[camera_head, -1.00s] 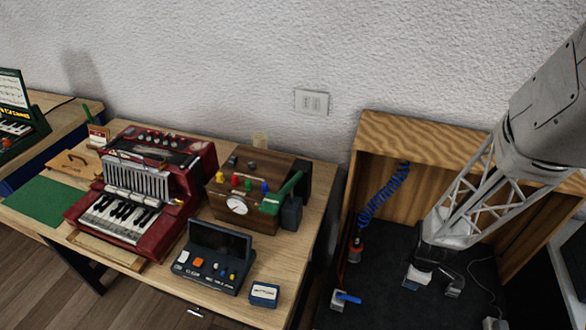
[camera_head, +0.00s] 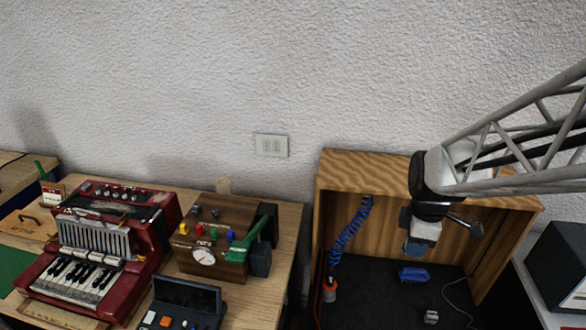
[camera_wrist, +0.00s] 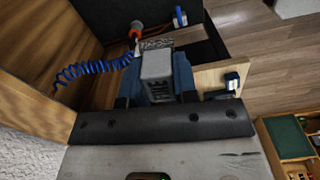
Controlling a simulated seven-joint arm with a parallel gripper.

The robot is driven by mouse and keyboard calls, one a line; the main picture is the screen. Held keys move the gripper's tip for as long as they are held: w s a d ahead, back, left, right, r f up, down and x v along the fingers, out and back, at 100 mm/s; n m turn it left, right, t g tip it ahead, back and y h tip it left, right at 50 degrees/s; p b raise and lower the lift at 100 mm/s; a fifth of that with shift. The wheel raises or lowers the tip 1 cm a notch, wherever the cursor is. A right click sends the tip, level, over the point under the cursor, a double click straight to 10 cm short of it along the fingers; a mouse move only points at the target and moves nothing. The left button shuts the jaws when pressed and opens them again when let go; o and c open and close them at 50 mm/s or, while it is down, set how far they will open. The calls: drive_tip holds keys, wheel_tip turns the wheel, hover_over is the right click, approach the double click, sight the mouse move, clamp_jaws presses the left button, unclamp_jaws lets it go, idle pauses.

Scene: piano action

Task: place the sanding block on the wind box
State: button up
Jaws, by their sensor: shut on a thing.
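A white and blue-grey block, which looks like the sanding block (camera_head: 421,243), is in my gripper (camera_head: 424,222), raised above the dark floor of an open wooden booth. In the wrist view the gripper (camera_wrist: 155,92) is shut on this block (camera_wrist: 157,66), which shows as a grey face between blue parts. The brown box with a round gauge, coloured knobs and a green lever looks like the wind box (camera_head: 187,258). It stands on the table to the left, well apart from the gripper. Its top carries a few small dark knobs.
The wooden booth (camera_head: 350,160) holds a blue coiled hose (camera_head: 351,232), a blue item (camera_head: 413,274) and a small metal piece (camera_head: 430,317). A black box (camera_head: 562,262) stands right.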

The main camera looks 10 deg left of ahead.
wheel_tip(320, 180, up, 7)
drive_tip(key=shift+f, duration=0.2)
drive_tip(key=shift+w+a+r, duration=0.1)
drive_tip(key=shift+w+a, duration=0.15)
drive_tip(key=w+a+r, duration=0.1)
drive_tip(key=w+a, duration=0.6)
drive_tip(key=a, duration=0.4)
drive_tip(key=w+a+r, duration=0.1)
drive_tip(key=w+a, duration=0.6)
drive_tip(key=a, duration=0.5)
drive_tip(key=w+a+f+n, duration=0.1)
drive_tip(key=a, duration=1.1)
drive_tip(key=w+a+f, duration=0.1)
drive_tip(key=w+a, duration=0.1)
drive_tip(key=a, duration=1)
drive_tip(key=shift+s+a+f, duration=0.1)
drive_tip(key=shift+s+f, duration=0.05)
drive_tip(key=shift+f, duration=1.15)
drive_tip(key=shift+s+a+f, duration=0.1)
drive_tip(key=shift+f, duration=1.2)
drive_tip(key=shift+f, duration=0.1)
